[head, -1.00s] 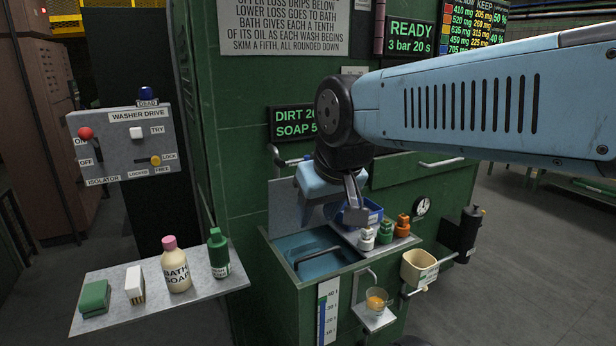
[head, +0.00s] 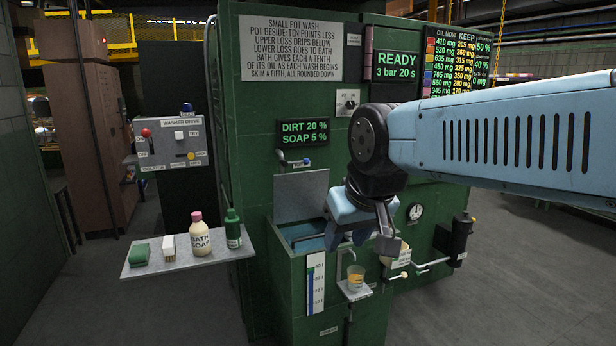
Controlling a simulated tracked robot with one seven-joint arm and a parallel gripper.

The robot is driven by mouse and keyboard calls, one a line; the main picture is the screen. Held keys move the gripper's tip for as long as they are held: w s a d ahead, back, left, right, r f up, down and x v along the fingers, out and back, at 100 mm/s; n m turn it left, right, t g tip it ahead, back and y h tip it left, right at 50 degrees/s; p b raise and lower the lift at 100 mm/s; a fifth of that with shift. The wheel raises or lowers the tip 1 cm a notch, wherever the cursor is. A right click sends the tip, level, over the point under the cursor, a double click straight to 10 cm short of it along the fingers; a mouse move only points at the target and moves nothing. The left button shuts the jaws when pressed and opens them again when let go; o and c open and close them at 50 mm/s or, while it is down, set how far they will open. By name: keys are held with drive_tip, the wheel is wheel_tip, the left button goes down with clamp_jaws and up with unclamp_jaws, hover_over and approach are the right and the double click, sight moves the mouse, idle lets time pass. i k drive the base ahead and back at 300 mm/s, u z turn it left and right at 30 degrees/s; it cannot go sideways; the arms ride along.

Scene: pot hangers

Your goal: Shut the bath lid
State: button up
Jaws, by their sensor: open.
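The bath lid (head: 301,194) is a flat grey panel standing upright against the green machine, at the back of the bath. The bath (head: 284,260) is an open green tank below it, with a strip of blue inside and a handle-like bar across the opening. My gripper (head: 362,240) points down at the right of the bath, in front of the machine. Its fingers are apart and I see nothing between them. It is to the right of the lid and not visibly touching it. It hides the right side of the bath top.
A small cup (head: 355,279) stands on a bracket at the bath front. A black cylinder (head: 461,238) sticks out at right. Floor is clear at right.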

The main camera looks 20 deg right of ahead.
sight(302, 195)
drive_tip(key=z, duration=0.55)
drive_tip(key=i, duration=1.75)
drive_tip(key=u, duration=0.5)
drive_tip(key=k, duration=0.85)
drive_tip(key=u, duration=0.2)
drive_tip(key=i, duration=0.9)
drive_tip(key=z, duration=0.1)
